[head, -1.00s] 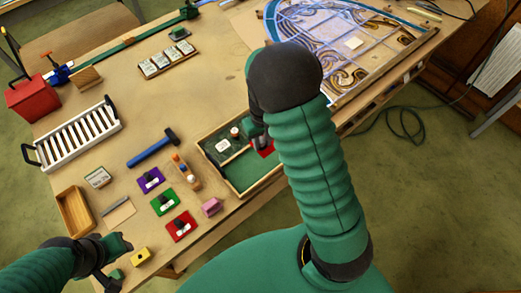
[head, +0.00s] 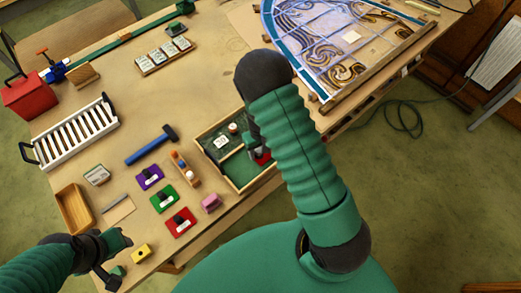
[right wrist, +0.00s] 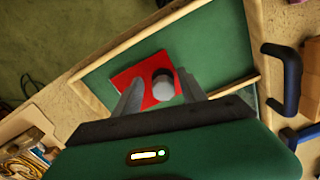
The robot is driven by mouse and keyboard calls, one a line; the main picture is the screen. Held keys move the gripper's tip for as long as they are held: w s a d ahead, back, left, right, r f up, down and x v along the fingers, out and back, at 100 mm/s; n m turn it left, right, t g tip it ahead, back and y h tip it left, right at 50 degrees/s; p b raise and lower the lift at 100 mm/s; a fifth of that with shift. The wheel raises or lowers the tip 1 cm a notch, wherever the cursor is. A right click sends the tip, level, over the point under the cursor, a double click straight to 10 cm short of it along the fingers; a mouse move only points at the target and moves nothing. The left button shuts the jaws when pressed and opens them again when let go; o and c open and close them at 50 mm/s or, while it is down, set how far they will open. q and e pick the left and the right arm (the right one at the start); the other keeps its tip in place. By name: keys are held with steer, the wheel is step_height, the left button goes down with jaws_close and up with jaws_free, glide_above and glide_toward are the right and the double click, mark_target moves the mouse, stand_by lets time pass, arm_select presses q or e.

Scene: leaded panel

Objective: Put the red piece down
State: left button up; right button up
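A red piece (right wrist: 136,86) with a round grey-topped knob (right wrist: 163,84) is over the green floor of a wooden-rimmed tray (right wrist: 211,50). It looks flat on that floor, though contact is hard to judge. In the head view the piece (head: 263,159) is partly hidden by my right arm. My right gripper (right wrist: 160,76) has its fingers on either side of the knob, with a visible gap, so it looks open. It is over the tray in the head view (head: 256,151).
Purple (head: 150,177), green (head: 164,199) and another red piece (head: 180,222) lie left of the tray. A pink block (head: 211,203) and a small bottle rack (head: 185,168) stand close by. A blue hammer (head: 151,146) lies behind them. The leaded panel (head: 345,45) is at back right.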

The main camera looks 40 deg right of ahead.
steer(key=shift+a+r, duration=0.25)
steer(key=shift+a, duration=0.45)
steer(key=shift+a+r, duration=0.1)
steer(key=shift+r, duration=0.1)
step_height(320, 180, up, 11)
steer(key=b, duration=0.2)
steer(key=s+a+r+n+t, duration=0.25)
steer(key=s+a+r, duration=0.25)
steer(key=s+a, duration=0.55)
arm_select(q)
step_height(320, 180, down, 8)
steer(key=a+b, duration=0.1)
steer(key=b, duration=0.5)
steer(key=shift+f, duration=0.15)
arm_select(e)
steer(key=x, duration=0.6)
steer(key=shift+d+f, duration=0.25)
steer(key=shift+d, duration=0.05)
arm_select(q)
steer(key=shift+s+a, duration=0.1)
steer(key=shift+a, duration=0.15)
arm_select(e)
steer(key=shift+s+a, duration=0.15)
steer(key=shift+s, duration=0.1)
arm_select(q)
steer(key=shift+d, duration=0.1)
